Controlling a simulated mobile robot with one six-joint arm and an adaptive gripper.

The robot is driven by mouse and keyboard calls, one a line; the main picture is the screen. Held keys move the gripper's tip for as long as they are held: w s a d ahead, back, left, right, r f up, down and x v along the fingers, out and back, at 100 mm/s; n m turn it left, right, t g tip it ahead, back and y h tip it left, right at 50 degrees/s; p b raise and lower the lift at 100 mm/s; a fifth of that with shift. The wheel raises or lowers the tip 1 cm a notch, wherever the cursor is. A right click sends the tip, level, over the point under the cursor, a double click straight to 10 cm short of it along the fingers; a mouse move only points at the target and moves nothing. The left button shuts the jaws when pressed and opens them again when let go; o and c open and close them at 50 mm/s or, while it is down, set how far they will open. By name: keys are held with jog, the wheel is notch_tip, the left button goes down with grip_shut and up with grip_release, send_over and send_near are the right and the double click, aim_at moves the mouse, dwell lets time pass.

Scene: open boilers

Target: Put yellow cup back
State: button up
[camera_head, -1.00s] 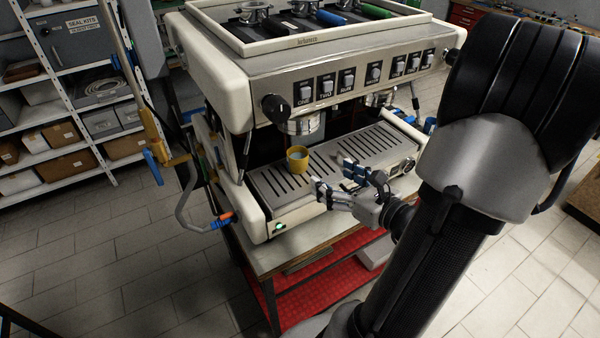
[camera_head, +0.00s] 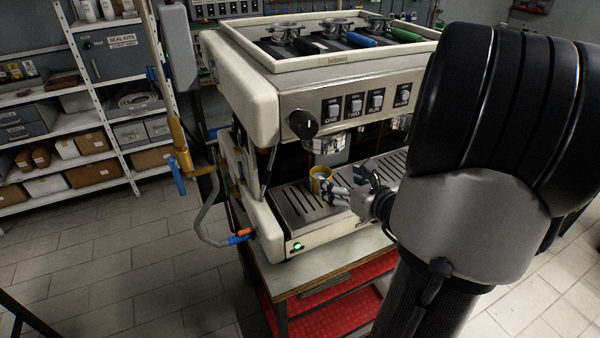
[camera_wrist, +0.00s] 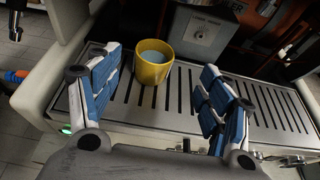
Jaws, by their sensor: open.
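The yellow cup (camera_head: 320,181) stands upright on the slotted drip tray (camera_head: 298,205) of the coffee machine, below the left group head. In the wrist view the cup (camera_wrist: 153,70) holds a pale bluish liquid or has a pale bluish inside. My gripper (camera_head: 350,183) is close to the cup, on its right and front side in the head view. In the wrist view my gripper (camera_wrist: 160,85) is open, with its blue-padded fingers on either side of the cup's line. The cup is nearer the left finger, and neither finger is clearly touching it.
The coffee machine (camera_head: 330,75) rises behind the tray, with knobs and switches on its front. Portafilters (camera_head: 345,40) lie in its top tray. A steam pipe (camera_head: 265,170) hangs left of the cup. Shelves (camera_head: 70,140) stand at the left. The tray right of the cup is clear.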

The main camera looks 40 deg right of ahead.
aim_at(316, 170)
jog(key=x, duration=0.3)
jog(key=shift+w+f, duration=0.1)
jog(key=shift+w, duration=0.05)
jog(key=x, duration=0.1)
jog(key=b+x, duration=0.1)
jog(key=x, duration=0.3)
jog(key=shift+w+a+f+b, duration=0.1)
jog(key=shift+a+f+b, duration=0.1)
jog(key=shift+a+b, duration=0.15)
jog(key=shift+c, duration=0.2)
jog(key=c, duration=1.2)
